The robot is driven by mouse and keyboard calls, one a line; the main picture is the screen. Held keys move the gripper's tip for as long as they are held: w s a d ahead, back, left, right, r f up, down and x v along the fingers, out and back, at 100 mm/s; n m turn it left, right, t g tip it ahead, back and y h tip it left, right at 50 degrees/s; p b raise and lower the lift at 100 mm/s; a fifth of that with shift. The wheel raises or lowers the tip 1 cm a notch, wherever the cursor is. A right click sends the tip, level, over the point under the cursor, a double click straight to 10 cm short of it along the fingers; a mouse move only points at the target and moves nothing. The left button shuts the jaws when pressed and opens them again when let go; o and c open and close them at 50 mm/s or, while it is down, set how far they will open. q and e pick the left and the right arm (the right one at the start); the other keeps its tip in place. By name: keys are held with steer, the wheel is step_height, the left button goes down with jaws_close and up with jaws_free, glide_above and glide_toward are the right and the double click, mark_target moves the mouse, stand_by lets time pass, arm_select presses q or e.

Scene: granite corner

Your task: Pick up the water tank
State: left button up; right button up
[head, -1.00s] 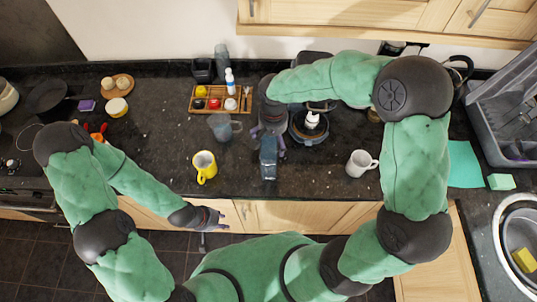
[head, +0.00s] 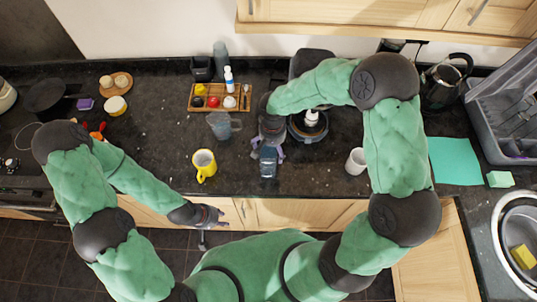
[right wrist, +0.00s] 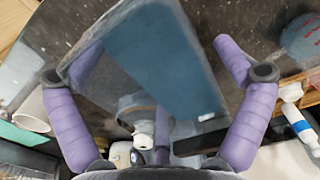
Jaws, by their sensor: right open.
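The water tank (head: 268,165) is a blue-grey, see-through box near the front of the dark counter, left of the coffee machine (head: 310,124). My right gripper (head: 267,154) is at the tank, with its purple fingers apart on either side. In the right wrist view the tank (right wrist: 165,60) fills the middle between the two spread fingers of the right gripper (right wrist: 158,62). Whether a finger touches it is unclear. My left gripper (head: 218,214) hangs in front of the counter edge, away from the tank; its finger opening is too small to judge.
A yellow mug (head: 204,165) and a clear jug (head: 221,125) stand left of the tank. A wooden tray (head: 214,105) with small items is behind. A kettle (head: 442,85) is back right.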

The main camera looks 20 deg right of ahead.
steer(key=shift+f+b, duration=0.25)
steer(key=shift+b, duration=0.2)
stand_by(0.4)
steer(key=c, duration=1.5)
